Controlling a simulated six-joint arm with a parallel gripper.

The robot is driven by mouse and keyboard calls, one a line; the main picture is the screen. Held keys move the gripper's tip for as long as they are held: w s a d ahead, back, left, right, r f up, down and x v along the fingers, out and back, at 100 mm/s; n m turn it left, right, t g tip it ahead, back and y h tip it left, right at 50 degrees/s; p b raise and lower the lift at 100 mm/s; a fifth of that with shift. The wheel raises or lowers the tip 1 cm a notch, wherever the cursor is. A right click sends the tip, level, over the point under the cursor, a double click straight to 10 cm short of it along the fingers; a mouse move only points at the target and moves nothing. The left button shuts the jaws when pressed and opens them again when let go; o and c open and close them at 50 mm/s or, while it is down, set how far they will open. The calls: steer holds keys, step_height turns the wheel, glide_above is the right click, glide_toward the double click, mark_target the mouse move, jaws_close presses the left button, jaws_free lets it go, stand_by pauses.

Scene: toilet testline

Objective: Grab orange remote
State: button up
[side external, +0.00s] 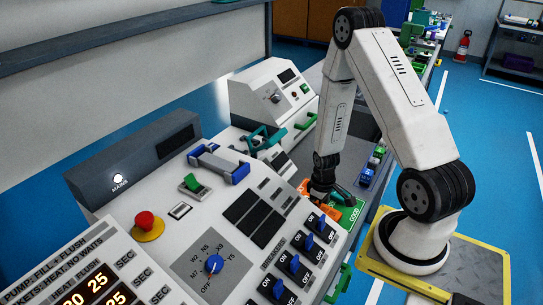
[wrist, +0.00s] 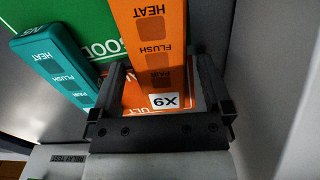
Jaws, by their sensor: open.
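The orange remote (wrist: 157,45) shows in the wrist view, marked HEAT, FLUSH and PAIR, with a white X9 label at its near end. My gripper (wrist: 163,75) is open, with one finger on each side of the remote's near end in this view. I cannot tell whether either finger touches it. A teal remote (wrist: 52,58) marked N5 lies to the left, outside the left finger.
A green GOOD area (wrist: 85,20) and an orange-red area (wrist: 72,122) lie under the remotes. The control console (side external: 215,215) with switches and a red button (side external: 146,221) stands close by. Small coloured parts (side external: 372,166) are behind my gripper. A grey wall borders the right of the wrist view.

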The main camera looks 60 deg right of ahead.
mark_target(319, 207)
stand_by(0.3)
steer(key=c, duration=1.3)
steer(key=shift+r, duration=0.2)
steer(key=shift+r, duration=4.85)
